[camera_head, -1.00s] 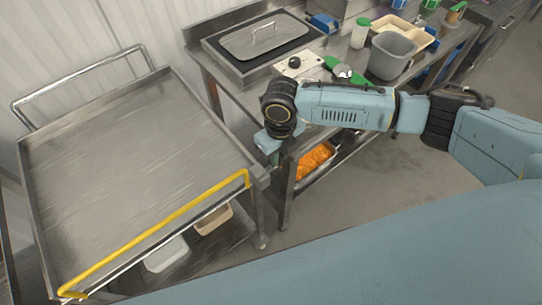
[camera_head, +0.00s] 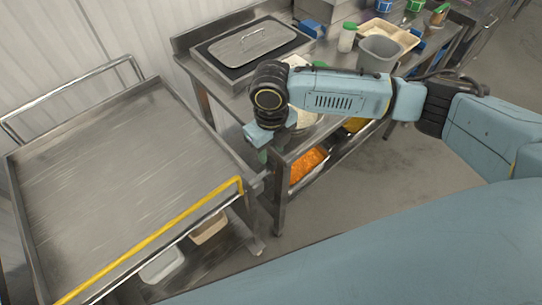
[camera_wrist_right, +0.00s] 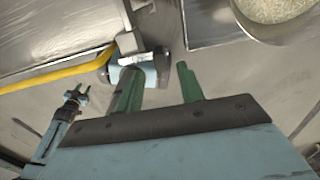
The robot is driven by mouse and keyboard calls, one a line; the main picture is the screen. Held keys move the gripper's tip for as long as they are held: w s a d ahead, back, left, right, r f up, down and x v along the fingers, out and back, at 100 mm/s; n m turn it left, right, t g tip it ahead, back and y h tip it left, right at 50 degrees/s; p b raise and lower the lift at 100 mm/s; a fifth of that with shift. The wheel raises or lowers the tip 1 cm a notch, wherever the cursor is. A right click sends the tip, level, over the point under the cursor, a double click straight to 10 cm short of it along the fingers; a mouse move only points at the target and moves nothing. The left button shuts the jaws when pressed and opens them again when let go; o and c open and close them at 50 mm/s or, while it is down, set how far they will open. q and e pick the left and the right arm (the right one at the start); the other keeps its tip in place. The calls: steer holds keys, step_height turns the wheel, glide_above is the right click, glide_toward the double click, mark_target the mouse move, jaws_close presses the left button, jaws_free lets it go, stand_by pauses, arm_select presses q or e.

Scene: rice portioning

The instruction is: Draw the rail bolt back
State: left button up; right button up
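The yellow rail (camera_head: 160,238) runs along the near edge of the steel cart (camera_head: 110,160). In the wrist view the rail (camera_wrist_right: 62,73) ends by a metal fitting that looks like the rail bolt (camera_wrist_right: 161,62), at the cart's corner. My right gripper (camera_head: 262,156) points down beside that corner. In the wrist view its green fingers (camera_wrist_right: 157,70) are apart, with nothing held between them; the fitting shows just beyond the tips. Contact cannot be told. What looks like my left gripper (camera_wrist_right: 76,94) shows small at the left, its prongs apart.
A steel bench with a lidded well (camera_head: 250,46) stands close right of the cart. It holds a grey tub (camera_head: 379,54) and a beige tray (camera_head: 402,36). An orange-filled pan (camera_head: 307,164) is below. A rice bowl (camera_wrist_right: 272,14) shows near my right gripper.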

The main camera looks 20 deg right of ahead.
step_height(320, 180, up, 8)
steer(key=shift+r, duration=0.2)
stand_by(0.5)
